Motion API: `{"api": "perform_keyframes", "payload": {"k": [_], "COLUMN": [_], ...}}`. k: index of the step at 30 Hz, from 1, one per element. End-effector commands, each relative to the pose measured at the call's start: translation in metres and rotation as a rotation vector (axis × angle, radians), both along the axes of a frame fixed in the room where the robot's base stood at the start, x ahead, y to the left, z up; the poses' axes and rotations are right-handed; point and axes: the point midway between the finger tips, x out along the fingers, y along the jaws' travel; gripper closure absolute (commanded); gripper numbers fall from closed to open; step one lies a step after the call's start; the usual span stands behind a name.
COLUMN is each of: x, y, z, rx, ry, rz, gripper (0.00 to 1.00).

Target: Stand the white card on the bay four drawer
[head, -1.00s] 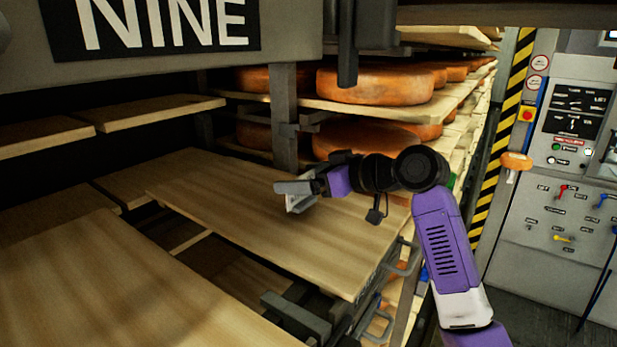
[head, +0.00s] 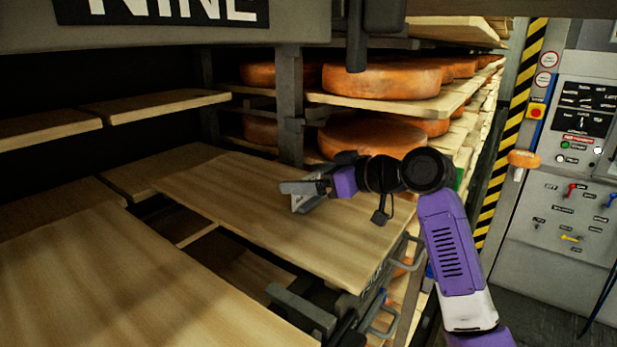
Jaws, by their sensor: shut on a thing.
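My gripper (head: 294,189) is above the bay four drawer (head: 245,208), a pulled-out light wooden board with a dark label, partly readable, on its front edge. The gripper is shut on the white card (head: 299,204), a small pale piece showing just under the jaws and mostly hidden by them. The card is close over the board near its far right part. I cannot tell whether its lower edge touches the wood.
Orange cheese wheels (head: 380,80) sit on shelves behind the drawer. A grey upright post (head: 290,105) stands just behind the gripper. Another wooden board (head: 110,275) lies at the front left. A grey control panel (head: 580,190) is at the right. The board's left part is clear.

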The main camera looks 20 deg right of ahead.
Motion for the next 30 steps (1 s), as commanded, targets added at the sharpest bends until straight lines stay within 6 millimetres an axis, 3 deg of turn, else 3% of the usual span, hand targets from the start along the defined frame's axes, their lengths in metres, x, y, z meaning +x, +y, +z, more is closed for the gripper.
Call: {"api": "perform_keyframes", "payload": {"k": [5,6,7,17,30], "x": [0.0,0.0,0.0,-0.005,-0.054], "y": [0.0,0.0,0.0,-0.005,-0.04], "z": [-0.003,-0.002,-0.002,-0.001,0.018], "rx": [0.0,0.001,0.0,0.0,0.0], "ry": [0.0,-0.001,0.0,-0.001,-0.002], "rz": [0.0,0.0,0.0,-0.002,-0.001], "gripper": [0.5,0.02,0.0,0.0,0.0]}}
